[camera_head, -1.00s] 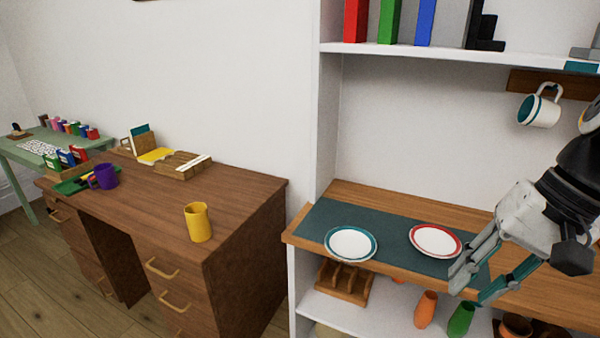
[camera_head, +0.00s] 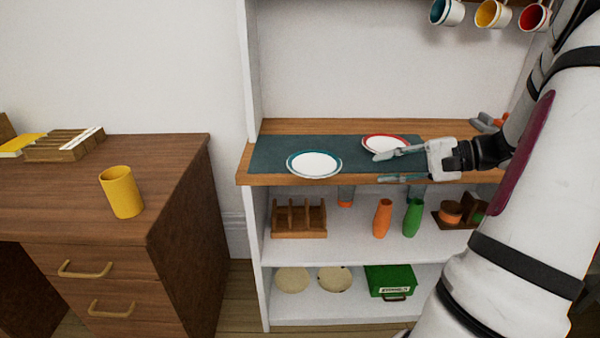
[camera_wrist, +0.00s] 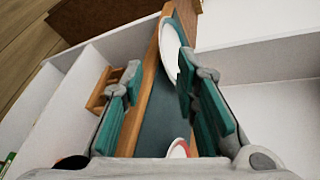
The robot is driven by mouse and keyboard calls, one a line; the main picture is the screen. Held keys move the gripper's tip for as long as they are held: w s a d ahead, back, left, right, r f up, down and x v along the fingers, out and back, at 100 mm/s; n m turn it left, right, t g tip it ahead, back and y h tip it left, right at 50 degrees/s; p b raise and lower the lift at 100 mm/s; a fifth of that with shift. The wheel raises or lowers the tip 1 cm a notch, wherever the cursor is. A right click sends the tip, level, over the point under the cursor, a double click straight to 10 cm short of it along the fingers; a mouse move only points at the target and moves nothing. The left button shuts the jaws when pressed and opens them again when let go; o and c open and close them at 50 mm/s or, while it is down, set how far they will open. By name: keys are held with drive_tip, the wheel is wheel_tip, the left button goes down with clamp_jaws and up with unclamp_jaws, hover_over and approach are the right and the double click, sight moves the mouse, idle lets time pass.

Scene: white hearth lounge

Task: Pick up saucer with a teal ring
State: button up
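The saucer with a teal ring (camera_head: 314,164) lies flat on a dark green mat (camera_head: 268,155) on the wooden shelf top, near its front edge. It also shows in the wrist view (camera_wrist: 169,48), ahead of the fingers and partly hidden by the right one. A saucer with a red ring (camera_head: 385,142) lies to its right, partly behind my gripper. My gripper (camera_head: 388,167) is open and empty, right of the teal-ringed saucer and apart from it, with its fingers pointing left. The open fingers (camera_wrist: 155,112) show teal pads in the wrist view.
A wooden rack (camera_head: 299,218), an orange vase (camera_head: 382,218) and a green vase (camera_head: 413,217) stand on the shelf below. Mugs (camera_head: 493,13) hang above. A desk with a yellow mug (camera_head: 122,192) stands to the left. A white side panel (camera_head: 250,65) bounds the shelf's left side.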

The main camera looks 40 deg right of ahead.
drive_tip(key=b+x, duration=0.4)
drive_tip(key=x, duration=0.8)
drive_tip(key=shift+w+a, duration=0.2)
drive_tip(key=shift+a, duration=0.15)
clamp_jaws()
